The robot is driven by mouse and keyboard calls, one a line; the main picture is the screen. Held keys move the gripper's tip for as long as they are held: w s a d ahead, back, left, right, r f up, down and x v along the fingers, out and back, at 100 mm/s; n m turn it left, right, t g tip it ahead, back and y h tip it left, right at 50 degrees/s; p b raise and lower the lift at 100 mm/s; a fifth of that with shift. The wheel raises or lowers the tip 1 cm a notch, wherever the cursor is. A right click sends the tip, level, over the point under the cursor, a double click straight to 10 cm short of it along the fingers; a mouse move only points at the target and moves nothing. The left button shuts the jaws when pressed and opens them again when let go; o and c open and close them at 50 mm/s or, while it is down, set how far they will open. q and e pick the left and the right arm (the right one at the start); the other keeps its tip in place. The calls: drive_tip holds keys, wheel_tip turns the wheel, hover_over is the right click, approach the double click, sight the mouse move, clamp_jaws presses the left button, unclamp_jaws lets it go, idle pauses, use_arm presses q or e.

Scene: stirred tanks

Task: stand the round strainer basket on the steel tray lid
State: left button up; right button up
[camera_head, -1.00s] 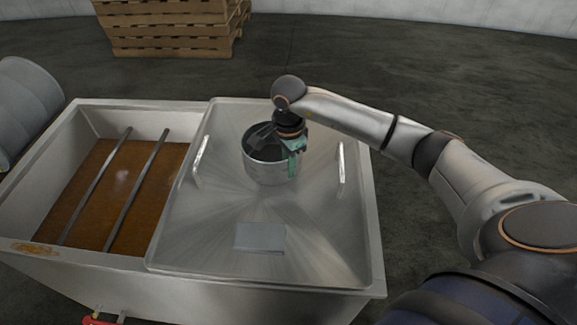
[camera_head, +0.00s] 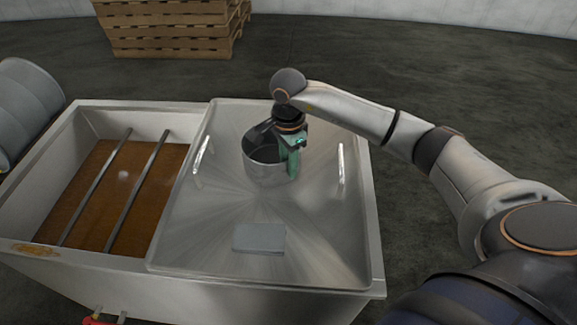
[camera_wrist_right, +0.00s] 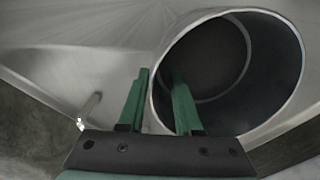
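The round strainer basket (camera_head: 264,174) is a grey metal cylinder, open at the top. It stands upright on the steel tray lid (camera_head: 205,225), between the lid's two handles. My right gripper (camera_head: 292,165) is at the basket's right side, pointing down, with green fingers. In the right wrist view the fingers (camera_wrist_right: 160,78) are apart, one outside the basket wall and one inside the opening. The basket (camera_wrist_right: 262,70) fills the upper right there, and a gap shows between the wall and the inner finger. My left gripper is not in view.
A grey flat block (camera_head: 259,238) lies on the lid in front of the basket. Left of the lid is an open tank part with brown liquid (camera_head: 90,190) and two bars across it.

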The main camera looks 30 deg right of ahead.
wheel_tip(320, 180, up, 10)
drive_tip(key=shift+r+p, duration=0.25)
drive_tip(key=shift+p, duration=0.15)
